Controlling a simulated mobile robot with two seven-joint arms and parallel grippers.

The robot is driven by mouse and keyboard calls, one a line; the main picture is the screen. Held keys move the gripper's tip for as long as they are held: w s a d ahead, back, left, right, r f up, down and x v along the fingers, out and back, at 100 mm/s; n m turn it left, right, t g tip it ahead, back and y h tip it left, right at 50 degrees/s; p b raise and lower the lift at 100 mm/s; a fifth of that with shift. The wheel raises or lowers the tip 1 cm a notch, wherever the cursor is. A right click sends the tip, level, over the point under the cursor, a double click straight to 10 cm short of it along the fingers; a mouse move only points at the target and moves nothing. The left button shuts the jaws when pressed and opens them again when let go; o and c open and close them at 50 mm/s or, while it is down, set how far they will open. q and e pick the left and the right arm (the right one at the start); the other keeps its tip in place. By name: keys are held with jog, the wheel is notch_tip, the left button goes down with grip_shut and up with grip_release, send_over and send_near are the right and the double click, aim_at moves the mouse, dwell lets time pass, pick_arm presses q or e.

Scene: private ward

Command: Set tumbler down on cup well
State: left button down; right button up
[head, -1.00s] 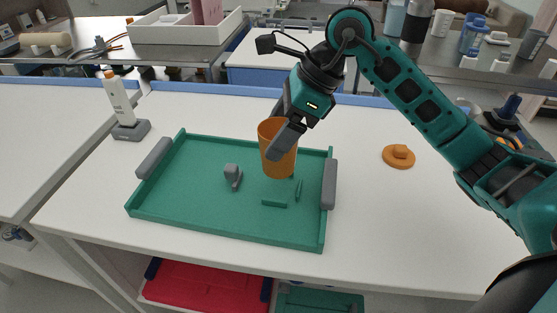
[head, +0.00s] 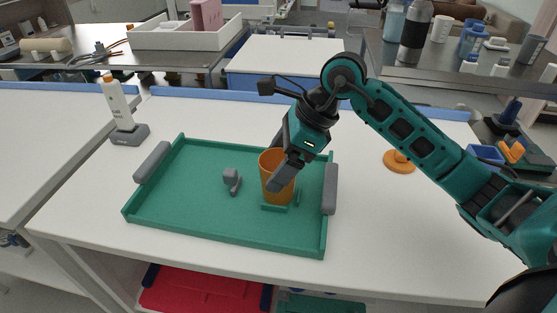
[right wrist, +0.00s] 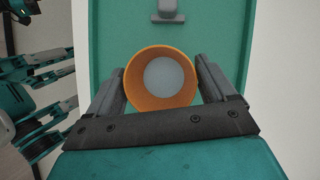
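The orange tumbler (head: 273,186) is upright between the fingers of my right gripper (head: 278,165). In the right wrist view, the fingers press both sides of the tumbler (right wrist: 134,88), and its pale grey inner bottom shows. The tumbler is over the right part of the green tray (head: 190,205). Its base is at the cup well (head: 273,208), whose low green ridges show in front and to the right. The tumbler hides the rest of the well. I cannot tell whether its base touches the tray floor. My left gripper is not recognisable in either view.
A grey bracket (head: 232,180) stands on the tray left of the tumbler. The tray has grey handles (head: 330,188) at both ends. An orange lid (head: 399,163) lies on the white table to the right. A white bottle (head: 118,103) in a grey holder stands at the left.

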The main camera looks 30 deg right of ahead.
pick_arm(q)
jog(key=shift+s+f, duration=0.1)
pick_arm(e)
jog(key=shift+o, duration=1.3)
jog(key=shift+r, duration=0.15)
jog(key=shift+r+p, duration=0.25)
jog(key=shift+p, duration=0.05)
pick_arm(q)
jog(key=shift+s+a+r+p, duration=0.15)
jog(key=shift+a+r+p, duration=0.15)
jog(key=shift+p, duration=0.2)
pick_arm(e)
jog(key=v, duration=1.1)
jog(key=shift+d+r, duration=0.2)
jog(key=shift+r, duration=0.1)
